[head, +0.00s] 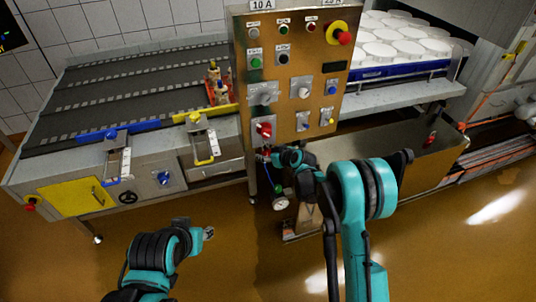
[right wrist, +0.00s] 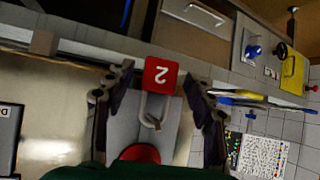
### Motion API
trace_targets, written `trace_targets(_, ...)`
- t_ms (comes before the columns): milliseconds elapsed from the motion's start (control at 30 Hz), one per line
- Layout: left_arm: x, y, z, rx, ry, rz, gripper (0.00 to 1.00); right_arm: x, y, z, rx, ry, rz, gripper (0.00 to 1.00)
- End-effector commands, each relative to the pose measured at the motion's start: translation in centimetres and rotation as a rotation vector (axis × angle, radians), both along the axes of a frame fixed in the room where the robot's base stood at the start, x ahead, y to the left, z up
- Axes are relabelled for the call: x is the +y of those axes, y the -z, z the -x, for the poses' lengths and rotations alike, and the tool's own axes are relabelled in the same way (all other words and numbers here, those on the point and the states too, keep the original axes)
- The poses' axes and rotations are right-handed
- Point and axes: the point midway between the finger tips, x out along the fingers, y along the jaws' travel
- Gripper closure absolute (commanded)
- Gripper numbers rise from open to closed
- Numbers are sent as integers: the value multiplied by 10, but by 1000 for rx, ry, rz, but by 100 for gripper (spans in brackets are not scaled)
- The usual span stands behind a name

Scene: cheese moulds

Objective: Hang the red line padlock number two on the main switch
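The red padlock (right wrist: 162,74) marked 2 shows upside down in the right wrist view, with its metal shackle over a grey plate. The red main switch handle (head: 264,130) is on the steel panel; a red rounded part (right wrist: 140,153) shows beside the shackle in the wrist view. My right gripper (right wrist: 160,95) is open, its fingers on either side of the padlock with visible gaps. Whether the shackle passes through the switch cannot be told. In the head view my right gripper (head: 284,157) is just below the switch. My left gripper (head: 203,231) is low over the floor; its fingers are unclear.
The steel panel (head: 275,95) carries several knobs and a red emergency button (head: 345,38). The conveyor (head: 130,90) is on the left, with small bottles (head: 215,85) near the panel. A steel trough (head: 410,160) stands right, holding a small red item (head: 431,138). A gauge (head: 281,204) hangs below.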

Motion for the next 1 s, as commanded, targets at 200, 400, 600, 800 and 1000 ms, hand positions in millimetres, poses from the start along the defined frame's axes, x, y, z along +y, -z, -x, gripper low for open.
trace_targets(200, 0, 0, 0, 0, 0, 0, 64, 0, 0, 0, 0, 0, 0, 43)
trace_targets(400, 0, 0, 0, 0, 0, 0, 64, -6, -8, 9, 0, 1, 0, 43)
trace_targets(600, 0, 0, 0, 0, 0, 0, 64, -25, -31, 37, 0, 2, 0, 43)
trace_targets(800, 0, 0, 0, 0, 0, 0, 64, -43, -53, 66, -1, 2, 1, 43)
trace_targets(1000, 0, 0, 0, 0, 0, 0, 64, -53, -66, 81, 0, 1, -1, 43)
